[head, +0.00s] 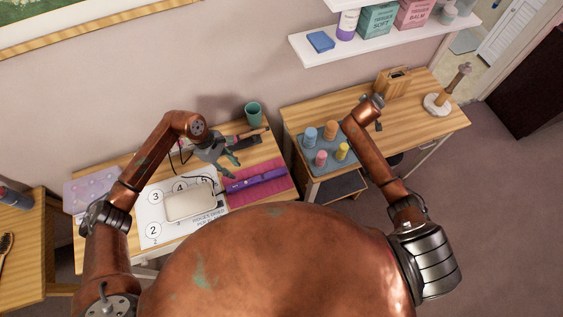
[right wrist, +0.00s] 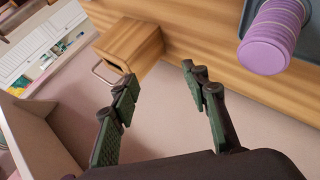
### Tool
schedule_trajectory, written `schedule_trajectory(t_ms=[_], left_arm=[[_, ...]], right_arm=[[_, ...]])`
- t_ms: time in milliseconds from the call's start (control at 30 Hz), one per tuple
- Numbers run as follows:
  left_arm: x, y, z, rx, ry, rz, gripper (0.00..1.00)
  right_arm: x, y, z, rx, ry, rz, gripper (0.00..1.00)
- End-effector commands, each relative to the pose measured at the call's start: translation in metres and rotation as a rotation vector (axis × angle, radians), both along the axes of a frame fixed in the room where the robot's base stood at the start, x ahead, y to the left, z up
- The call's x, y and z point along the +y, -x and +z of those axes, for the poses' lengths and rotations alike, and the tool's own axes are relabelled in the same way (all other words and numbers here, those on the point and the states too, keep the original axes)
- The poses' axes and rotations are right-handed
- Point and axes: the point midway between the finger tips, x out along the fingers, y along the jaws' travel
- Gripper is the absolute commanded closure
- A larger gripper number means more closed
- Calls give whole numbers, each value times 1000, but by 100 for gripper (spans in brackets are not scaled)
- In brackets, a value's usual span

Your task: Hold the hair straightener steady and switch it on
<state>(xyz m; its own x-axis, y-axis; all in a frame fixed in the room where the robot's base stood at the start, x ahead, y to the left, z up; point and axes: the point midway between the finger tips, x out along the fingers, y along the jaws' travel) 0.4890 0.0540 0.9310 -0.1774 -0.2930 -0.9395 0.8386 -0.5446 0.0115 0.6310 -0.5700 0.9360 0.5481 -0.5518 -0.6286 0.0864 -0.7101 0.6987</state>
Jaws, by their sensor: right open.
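The purple hair straightener (head: 256,182) lies on a pink mat (head: 262,194) on the left desk. My left gripper (head: 234,167) is just above and behind the straightener's left part, with its fingers apart and nothing seen between them. I cannot tell whether it touches the straightener. The straightener's switch is too small to make out. My right gripper (head: 377,112) is over the right desk, far from the straightener. In the right wrist view, the right gripper (right wrist: 155,82) is open and empty.
A pale device (head: 190,201) lies on a numbered sheet (head: 153,229) left of the mat. A green cup (head: 253,114) stands behind. A tray (head: 318,167) with several rollers and a wooden box (head: 391,82) are on the right desk. A gap separates the desks.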

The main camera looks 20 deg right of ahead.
Motion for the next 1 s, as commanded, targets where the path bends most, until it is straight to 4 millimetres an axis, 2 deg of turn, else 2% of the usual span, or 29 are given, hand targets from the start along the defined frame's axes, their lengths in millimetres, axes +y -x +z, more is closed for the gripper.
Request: schedule_trajectory(t_ms=[33,233,367,467,600,667,800,900,1000], left_arm=[[0,0,0,0,0,0,71],[0,0,0,0,0,0,71],[0,0,0,0,0,0,71],[0,0,0,0,0,0,71],[0,0,0,0,0,0,71],[0,0,0,0,0,0,71],[0,0,0,0,0,0,71],[0,0,0,0,0,0,71],[0,0,0,0,0,0,71]], right_arm=[[28,-11,0,17,-29,45,58],[140,-31,-9,133,-127,243,58],[214,-30,-14,227,-174,387,58],[270,-21,-17,311,-198,508,58],[345,5,-21,446,-213,692,58],[375,22,-22,512,-211,776,58],[431,68,-26,675,-188,968,58],[457,101,-29,783,-163,1084,58],[472,127,-30,868,-137,1170,58]])
